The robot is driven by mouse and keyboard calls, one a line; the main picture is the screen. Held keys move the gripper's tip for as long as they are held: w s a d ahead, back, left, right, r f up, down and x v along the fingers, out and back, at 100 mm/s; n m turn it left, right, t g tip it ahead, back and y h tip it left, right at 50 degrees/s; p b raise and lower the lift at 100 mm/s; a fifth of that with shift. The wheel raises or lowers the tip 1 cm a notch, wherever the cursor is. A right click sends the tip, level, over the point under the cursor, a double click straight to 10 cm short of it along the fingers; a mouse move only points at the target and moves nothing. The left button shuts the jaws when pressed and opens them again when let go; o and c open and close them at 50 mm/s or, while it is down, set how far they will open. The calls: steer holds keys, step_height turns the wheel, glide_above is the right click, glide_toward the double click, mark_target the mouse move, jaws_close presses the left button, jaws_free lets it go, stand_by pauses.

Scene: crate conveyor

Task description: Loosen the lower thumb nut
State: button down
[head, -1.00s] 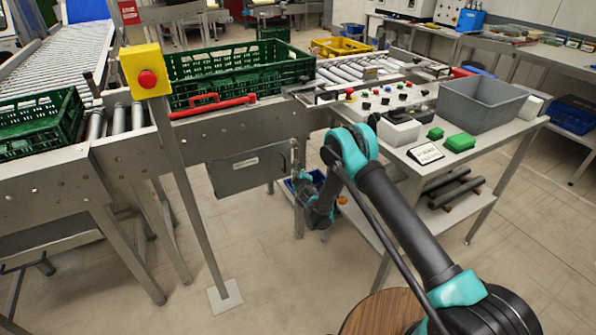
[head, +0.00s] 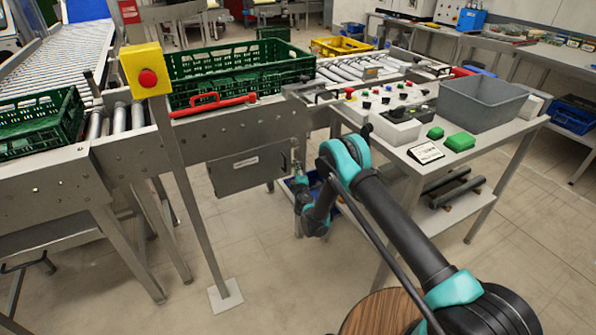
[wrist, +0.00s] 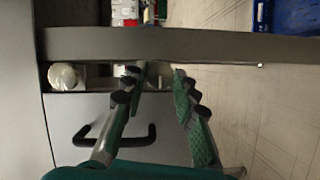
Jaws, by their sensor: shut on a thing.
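My gripper (wrist: 152,76) reaches up in the wrist view, with green-and-black fingers on either side of a small grey piece (wrist: 153,69) just below a grey beam. I take this piece for the lower thumb nut; the fingertips largely hide it, and its turn cannot be made out. A pale round knob (wrist: 63,76) on a short stem sits to its left. In the head view my gripper (head: 299,176) is at the right end of the grey box under the conveyor, and the nut is too small to tell there.
The grey beam (wrist: 200,45) crosses above the fingers. A panel with a black handle (wrist: 115,138) lies below. The grey box (head: 247,169) hangs under the conveyor frame. A control table (head: 400,125) stands close to the right of my arm. A post with a red button (head: 147,78) stands left.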

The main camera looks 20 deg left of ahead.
steer(key=c, duration=1.2)
jaws_free()
